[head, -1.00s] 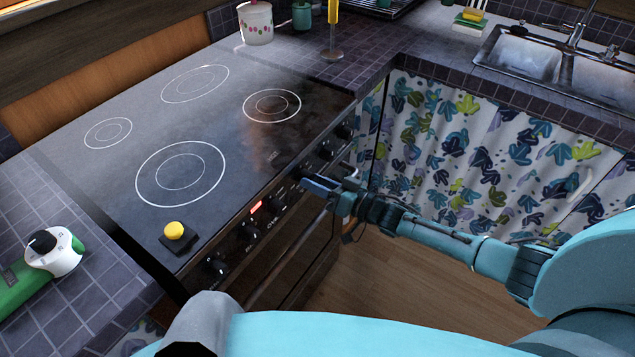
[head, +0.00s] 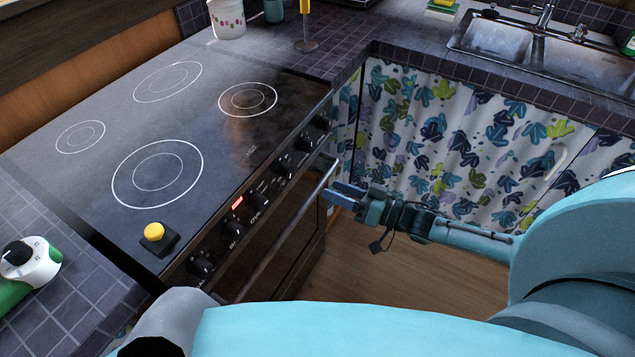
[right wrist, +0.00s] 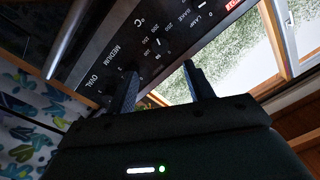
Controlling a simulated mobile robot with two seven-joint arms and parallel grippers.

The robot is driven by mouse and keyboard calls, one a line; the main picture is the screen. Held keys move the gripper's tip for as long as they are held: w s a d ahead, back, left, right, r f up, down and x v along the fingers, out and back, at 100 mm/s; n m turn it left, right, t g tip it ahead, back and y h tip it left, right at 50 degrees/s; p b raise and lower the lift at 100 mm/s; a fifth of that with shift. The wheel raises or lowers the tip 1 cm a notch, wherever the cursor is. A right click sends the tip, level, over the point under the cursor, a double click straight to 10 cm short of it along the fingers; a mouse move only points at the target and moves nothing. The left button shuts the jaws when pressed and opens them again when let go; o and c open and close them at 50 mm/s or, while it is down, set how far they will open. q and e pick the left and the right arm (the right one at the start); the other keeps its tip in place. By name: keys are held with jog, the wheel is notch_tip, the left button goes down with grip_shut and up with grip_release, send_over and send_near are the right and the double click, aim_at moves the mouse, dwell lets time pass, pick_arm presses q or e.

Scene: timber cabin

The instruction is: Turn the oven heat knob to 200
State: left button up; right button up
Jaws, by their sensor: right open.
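The black oven front in the head view carries a slanted row of dark knobs (head: 260,195) beside a small red display (head: 237,203). I cannot read the knob settings there. My left gripper is not in view.
The oven handle (head: 285,232) runs below the knobs. A patterned curtain (head: 460,150) hangs under the sink (head: 495,42). The wooden floor (head: 400,275) is open.

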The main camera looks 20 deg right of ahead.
jog(key=shift+v, duration=1.3)
